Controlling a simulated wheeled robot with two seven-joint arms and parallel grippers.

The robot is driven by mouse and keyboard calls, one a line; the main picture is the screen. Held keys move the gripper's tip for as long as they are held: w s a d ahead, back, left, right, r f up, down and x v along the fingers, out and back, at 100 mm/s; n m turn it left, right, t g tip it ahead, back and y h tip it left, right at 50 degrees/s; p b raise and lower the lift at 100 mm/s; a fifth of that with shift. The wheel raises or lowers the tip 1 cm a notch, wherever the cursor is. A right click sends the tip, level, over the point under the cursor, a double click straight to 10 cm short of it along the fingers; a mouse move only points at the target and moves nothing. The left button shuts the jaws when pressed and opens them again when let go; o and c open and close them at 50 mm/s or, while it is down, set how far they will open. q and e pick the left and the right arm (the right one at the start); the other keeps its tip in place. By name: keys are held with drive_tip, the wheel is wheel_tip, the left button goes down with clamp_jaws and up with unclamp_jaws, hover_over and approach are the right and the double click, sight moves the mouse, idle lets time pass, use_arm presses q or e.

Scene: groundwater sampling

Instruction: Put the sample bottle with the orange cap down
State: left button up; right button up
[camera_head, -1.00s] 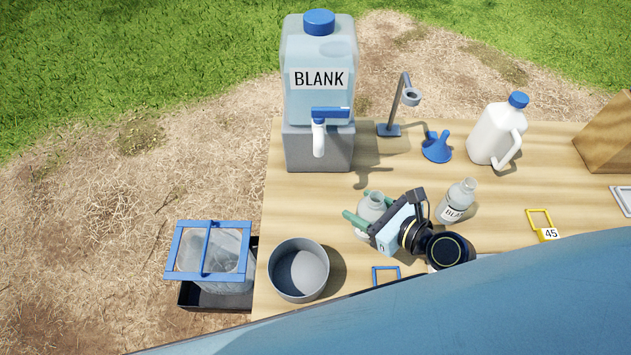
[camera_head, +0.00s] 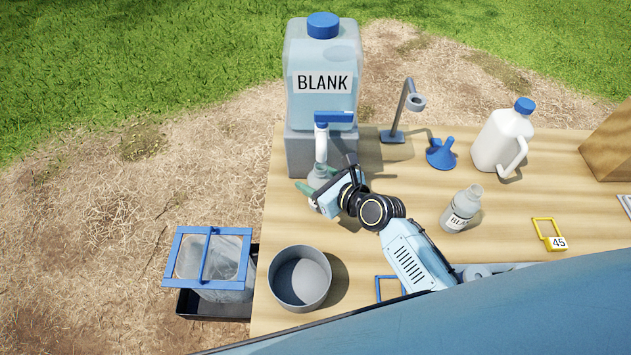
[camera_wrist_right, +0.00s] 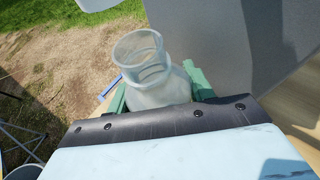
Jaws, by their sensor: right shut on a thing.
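My right gripper (camera_head: 313,187) is shut on a clear, open-mouthed sample bottle (camera_head: 319,176), its green fingers on either side. In the head view the bottle is just below the tap (camera_head: 321,140) of the large BLANK container (camera_head: 322,95), in front of its grey stand and partly hidden by the gripper. In the right wrist view the bottle (camera_wrist_right: 150,75) shows no cap on its mouth. A second clear bottle (camera_head: 461,209), labelled BLANK, stands on the table to the right. I see no orange cap. My left gripper is not in view.
A grey round bowl (camera_head: 277,287) stands at the table's front left. A metal stand (camera_head: 393,136), a blue funnel (camera_head: 441,154) and a white jug (camera_head: 502,140) are at the back. A blue frame (camera_head: 379,290) and a yellow frame (camera_head: 545,221) lie in front.

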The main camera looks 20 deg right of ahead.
drive_tip(key=shift+f, duration=0.1)
drive_tip(key=shift+f, duration=0.1)
drive_tip(key=o, duration=1)
drive_tip(key=shift+c, duration=0.2)
drive_tip(key=shift+r, duration=0.2)
drive_tip(key=p+v, duration=0.2)
drive_tip(key=v, duration=1)
drive_tip(key=shift+p, duration=0.3)
drive_tip(key=shift+f, duration=0.15)
